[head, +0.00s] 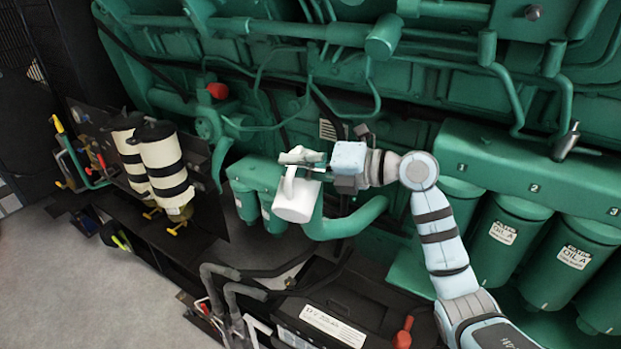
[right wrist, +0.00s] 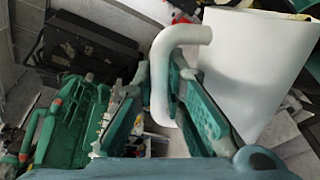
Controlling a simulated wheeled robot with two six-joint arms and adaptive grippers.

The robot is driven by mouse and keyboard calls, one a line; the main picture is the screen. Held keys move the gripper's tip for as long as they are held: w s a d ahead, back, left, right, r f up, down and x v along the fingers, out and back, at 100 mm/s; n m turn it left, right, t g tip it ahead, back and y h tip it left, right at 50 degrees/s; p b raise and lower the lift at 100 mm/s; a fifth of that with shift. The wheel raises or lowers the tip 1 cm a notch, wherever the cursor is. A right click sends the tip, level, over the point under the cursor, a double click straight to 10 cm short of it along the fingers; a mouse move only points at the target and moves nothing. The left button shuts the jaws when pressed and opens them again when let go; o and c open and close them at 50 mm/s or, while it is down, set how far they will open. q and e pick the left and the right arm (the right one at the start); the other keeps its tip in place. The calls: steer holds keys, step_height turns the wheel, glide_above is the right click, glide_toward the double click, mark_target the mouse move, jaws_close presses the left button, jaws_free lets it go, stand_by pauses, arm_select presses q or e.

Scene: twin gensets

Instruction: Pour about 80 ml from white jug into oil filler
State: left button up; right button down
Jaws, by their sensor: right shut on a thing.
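The white jug (head: 296,202) is held up in front of the green engine, above a thick curved green pipe (head: 350,224). It also fills the upper right of the right wrist view (right wrist: 245,65). My right gripper (head: 312,168) is shut on the jug's handle; in the right wrist view its fingers (right wrist: 162,95) lie on both sides of the white handle. The jug looks somewhat tilted in the head view; I cannot see its contents or any stream. I cannot make out the oil filler's opening for certain. My left gripper is not in view.
Green filter canisters (head: 502,232) hang at the right under a numbered housing. Two cream canisters with black bands (head: 165,168) stand at the left. A red cap (head: 217,90) is on the engine. A dark box with a white label (head: 333,326) lies below. Grey floor is open at lower left.

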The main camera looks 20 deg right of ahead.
mark_target(292, 180)
arm_select(q)
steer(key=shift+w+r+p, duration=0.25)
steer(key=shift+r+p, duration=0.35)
steer(key=shift+p, duration=0.05)
arm_select(e)
steer(key=shift+w+d+r+m, duration=0.3)
steer(key=shift+w+r+m, duration=0.2)
steer(key=shift+r, duration=0.15)
stand_by(1.0)
